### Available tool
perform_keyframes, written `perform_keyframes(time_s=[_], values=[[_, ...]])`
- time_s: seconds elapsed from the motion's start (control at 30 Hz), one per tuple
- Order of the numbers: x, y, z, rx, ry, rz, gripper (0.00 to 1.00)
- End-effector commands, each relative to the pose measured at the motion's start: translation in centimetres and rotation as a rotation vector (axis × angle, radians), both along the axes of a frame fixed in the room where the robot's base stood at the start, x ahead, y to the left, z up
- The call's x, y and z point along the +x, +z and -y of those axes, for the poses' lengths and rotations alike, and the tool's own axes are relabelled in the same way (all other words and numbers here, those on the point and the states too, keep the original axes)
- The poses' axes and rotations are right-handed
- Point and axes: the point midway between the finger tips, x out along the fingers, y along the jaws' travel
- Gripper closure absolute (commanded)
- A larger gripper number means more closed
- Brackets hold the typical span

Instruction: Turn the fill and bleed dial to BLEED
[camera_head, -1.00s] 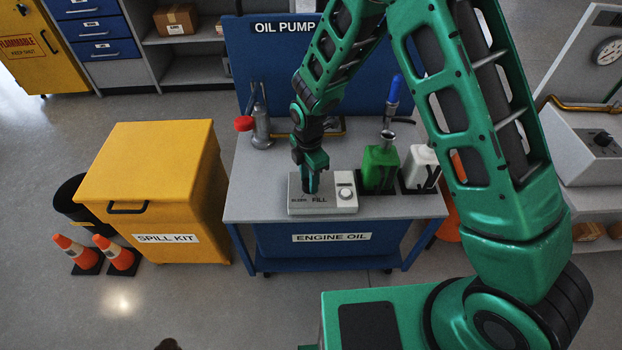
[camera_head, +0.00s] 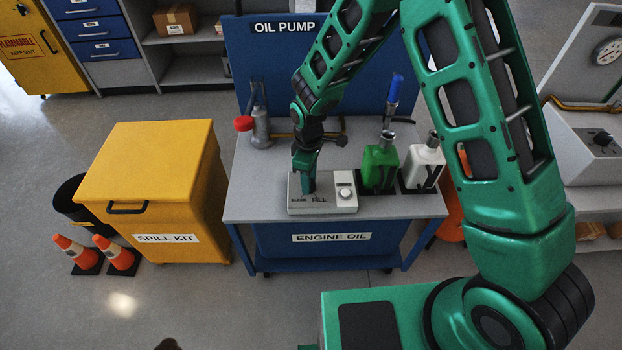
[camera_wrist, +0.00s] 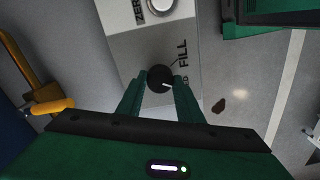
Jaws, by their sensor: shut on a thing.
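The grey dial box (camera_head: 322,208) sits at the front of the blue-framed table, with BLEED and FILL printed on its top. The fill and bleed dial (camera_wrist: 160,76) is a round black knob with a white mark, seen in the wrist view. My gripper (camera_head: 308,190) reaches down onto the box and hides the dial in the head view. In the wrist view my gripper (camera_wrist: 160,82) has its two green fingers shut on the dial, one each side.
A white knob (camera_head: 345,193) is on the box's right part. Green (camera_head: 380,167) and white (camera_head: 421,166) oil jugs stand close to its right. A pump with a red knob (camera_head: 244,124) stands behind left. A yellow spill kit bin (camera_head: 150,190) is left of the table.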

Motion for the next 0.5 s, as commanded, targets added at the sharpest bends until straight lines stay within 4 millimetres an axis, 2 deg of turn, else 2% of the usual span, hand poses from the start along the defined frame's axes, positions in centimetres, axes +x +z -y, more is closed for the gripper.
perform_keyframes(time_s=[0.5], values=[[0.33, 0.10, -0.29, 0.006, -0.109, 0.008, 0.90]])
